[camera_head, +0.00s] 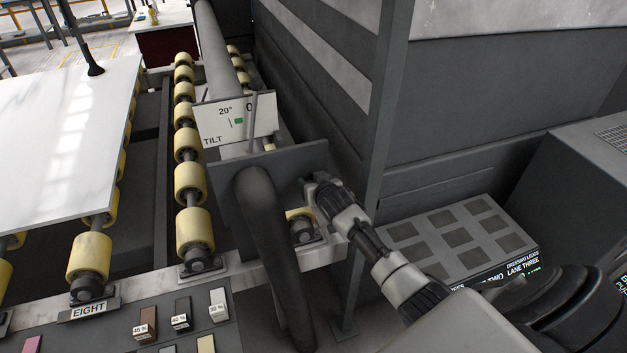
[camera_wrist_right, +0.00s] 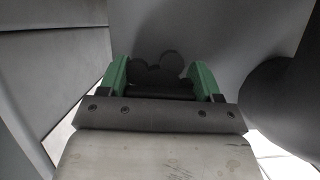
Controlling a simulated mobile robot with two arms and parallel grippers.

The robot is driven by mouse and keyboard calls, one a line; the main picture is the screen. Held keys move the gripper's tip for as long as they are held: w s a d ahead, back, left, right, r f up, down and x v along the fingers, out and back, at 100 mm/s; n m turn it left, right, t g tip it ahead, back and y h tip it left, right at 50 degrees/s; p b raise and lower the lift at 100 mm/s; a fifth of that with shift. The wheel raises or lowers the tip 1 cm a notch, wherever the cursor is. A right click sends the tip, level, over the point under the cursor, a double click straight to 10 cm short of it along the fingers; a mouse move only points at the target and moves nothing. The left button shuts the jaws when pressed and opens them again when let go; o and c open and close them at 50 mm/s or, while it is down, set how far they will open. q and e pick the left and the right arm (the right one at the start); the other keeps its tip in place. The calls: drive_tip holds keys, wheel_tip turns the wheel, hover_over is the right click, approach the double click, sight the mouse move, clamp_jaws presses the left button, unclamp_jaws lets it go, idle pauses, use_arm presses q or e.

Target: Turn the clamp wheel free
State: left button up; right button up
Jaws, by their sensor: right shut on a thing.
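The clamp wheel (camera_wrist_right: 171,64) is a dark, lobed knob in the right wrist view, against a grey plate. The green fingers of my right gripper (camera_wrist_right: 160,77) stand on either side of it, shut on it. In the head view, my right gripper (camera_head: 313,187) reaches in from the lower right to the dark bracket plate (camera_head: 285,165); I cannot make out the wheel there. A white tilt scale (camera_head: 213,122) marked "20°", "0" and "TILT" stands behind the bracket, with a green mark and a thin dark upright pointer (camera_head: 253,120). My left gripper is not in view.
Yellow rollers (camera_head: 190,185) run along the left, beside a white stone slab (camera_head: 60,140). A dark post (camera_head: 384,110) rises just right of my gripper. Labelled sample blocks (camera_head: 181,314) lie in front.

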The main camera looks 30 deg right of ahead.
drive_tip(key=shift+f+n+h, duration=0.1)
drive_tip(key=shift+n+h, duration=0.6)
drive_tip(key=shift+n, duration=0.1)
drive_tip(key=shift+d+g, duration=0.1)
drive_tip(key=shift+g, duration=0.2)
drive_tip(key=o, duration=0.9)
drive_tip(key=b+v, duration=0.1)
drive_tip(key=v, duration=1)
drive_tip(key=shift+b, duration=0.35)
drive_tip(key=shift+f, duration=0.15)
